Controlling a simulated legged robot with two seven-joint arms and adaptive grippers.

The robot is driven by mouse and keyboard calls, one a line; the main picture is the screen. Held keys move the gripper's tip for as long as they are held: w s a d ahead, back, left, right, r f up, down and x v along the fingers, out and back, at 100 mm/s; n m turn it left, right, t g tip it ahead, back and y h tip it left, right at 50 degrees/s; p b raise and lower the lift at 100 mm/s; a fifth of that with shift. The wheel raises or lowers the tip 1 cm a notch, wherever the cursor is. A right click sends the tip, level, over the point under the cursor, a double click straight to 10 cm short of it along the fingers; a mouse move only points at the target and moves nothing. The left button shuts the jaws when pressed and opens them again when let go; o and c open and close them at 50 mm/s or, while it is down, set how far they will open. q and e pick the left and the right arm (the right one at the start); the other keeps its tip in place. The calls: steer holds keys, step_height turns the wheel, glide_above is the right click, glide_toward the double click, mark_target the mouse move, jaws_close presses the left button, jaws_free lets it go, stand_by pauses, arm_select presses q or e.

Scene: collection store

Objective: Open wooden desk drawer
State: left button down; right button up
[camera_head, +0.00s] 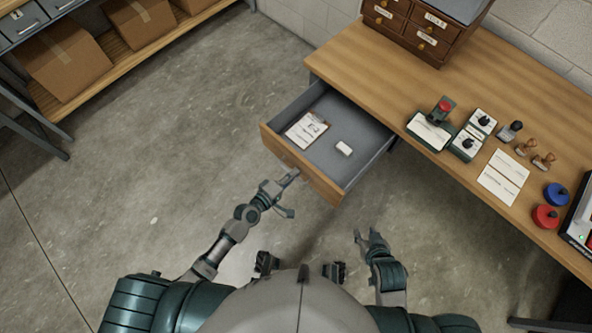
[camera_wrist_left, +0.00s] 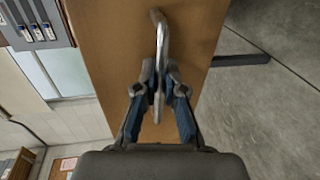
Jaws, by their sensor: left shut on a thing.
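The wooden desk drawer (camera_head: 298,172) stands pulled out from the desk (camera_head: 375,75), its grey inside exposed. A clipboard with papers (camera_head: 306,130) and a small white block (camera_head: 344,148) lie in it. My left gripper (camera_head: 287,186) is at the drawer's wooden front. In the left wrist view, my left gripper (camera_wrist_left: 158,82) is shut on the metal drawer handle (camera_wrist_left: 161,35), with the brown drawer front behind it. My right gripper (camera_head: 368,238) hangs empty over the floor to the right of the drawer, its fingers apart.
On the desktop are stamps (camera_head: 526,146), label cards (camera_head: 503,177), a blue ink pad (camera_head: 556,194), a red one (camera_head: 546,216) and a small wooden drawer cabinet (camera_head: 416,28). Shelving with cardboard boxes (camera_head: 66,60) stands at left. The floor (camera_head: 180,130) between is clear.

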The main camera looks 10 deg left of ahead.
arm_select(q)
steer(key=shift+s+d+f, duration=0.25)
steer(key=shift+s+f, duration=0.15)
steer(key=shift+f, duration=0.05)
arm_select(e)
steer(key=shift+f, duration=0.1)
arm_select(q)
steer(key=c, duration=1.3)
jaws_free()
steer(key=shift+o, duration=0.3)
steer(key=shift+w+r, duration=0.15)
steer(key=shift+r, duration=0.1)
arm_select(e)
steer(key=shift+s+d+f, duration=0.2)
steer(key=shift+s, duration=0.15)
arm_select(q)
steer(key=v, duration=1.2)
arm_select(e)
steer(key=shift+w+a+r, duration=0.15)
arm_select(q)
steer(key=shift+f, duration=0.1)
